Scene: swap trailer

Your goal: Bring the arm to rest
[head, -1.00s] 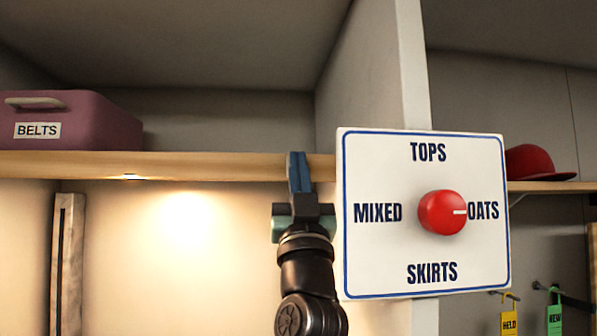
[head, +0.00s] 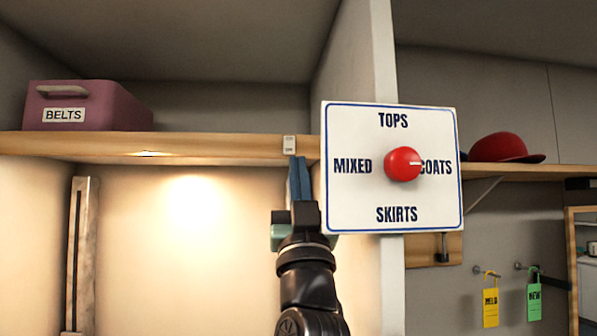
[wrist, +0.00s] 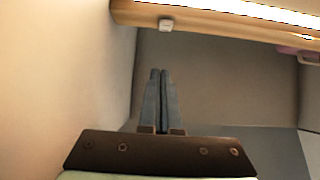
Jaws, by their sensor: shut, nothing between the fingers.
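My gripper (head: 300,178) points up in the middle of the head view, just left of the dial sign and in front of the wooden shelf's edge. Its two blue fingers are together with nothing between them. In the wrist view my gripper (wrist: 160,75) also shows its fingers shut, below the shelf board. The white sign (head: 345,205) reads TOPS, COATS, SKIRTS and MIXED. My gripper is apart from the knob.
A wooden shelf (head: 220,147) runs left of the sign, with a small white switch (head: 289,145) on its edge. A purple BELTS bin (head: 120,105) stands on it. At right are a red cap (head: 500,147), a yellow tag (head: 490,308) and a green tag (head: 534,302).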

